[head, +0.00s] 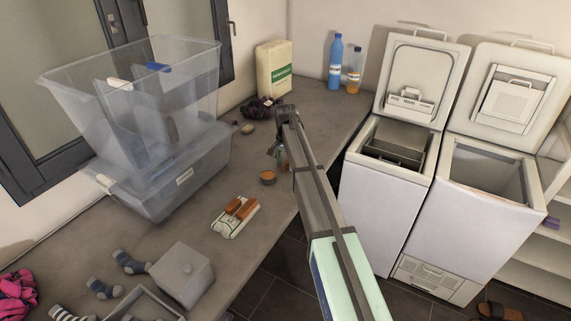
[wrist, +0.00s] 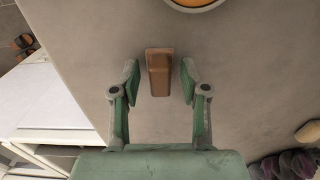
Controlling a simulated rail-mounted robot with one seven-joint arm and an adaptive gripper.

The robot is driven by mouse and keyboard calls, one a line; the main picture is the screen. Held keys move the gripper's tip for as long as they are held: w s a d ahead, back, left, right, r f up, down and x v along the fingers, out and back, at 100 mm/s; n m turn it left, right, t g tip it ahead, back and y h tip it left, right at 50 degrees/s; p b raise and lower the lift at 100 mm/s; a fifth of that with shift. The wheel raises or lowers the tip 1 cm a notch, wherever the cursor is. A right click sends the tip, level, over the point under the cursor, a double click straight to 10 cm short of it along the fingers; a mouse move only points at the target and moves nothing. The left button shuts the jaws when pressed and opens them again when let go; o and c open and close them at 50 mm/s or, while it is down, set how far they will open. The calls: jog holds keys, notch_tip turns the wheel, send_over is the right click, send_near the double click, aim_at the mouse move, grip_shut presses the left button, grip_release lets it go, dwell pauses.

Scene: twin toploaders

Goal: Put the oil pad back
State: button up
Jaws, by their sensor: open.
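In the wrist view, a brown block-shaped piece (wrist: 159,82) is on the counter between the two fingers of my gripper (wrist: 160,70). The fingers are open, one on each side, with visible gaps. A round dish with an orange top (wrist: 196,3) is cut off at the upper edge; the head view shows it (head: 268,177) on the counter in front of my gripper (head: 276,149). I cannot tell for certain which piece is the oil pad. In the head view, my arm partly hides the small brown and bluish item (head: 282,158) by the gripper.
A white tray with brown pieces (head: 228,228) lies nearer on the counter. A dark bundle (head: 262,108) is behind the gripper. Two open toploaders (head: 385,205) stand right.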

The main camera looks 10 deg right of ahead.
aim_at(285, 162)
notch_tip(285, 162, up, 12)
jog(key=b, duration=0.3)
jog(key=shift+r, duration=0.15)
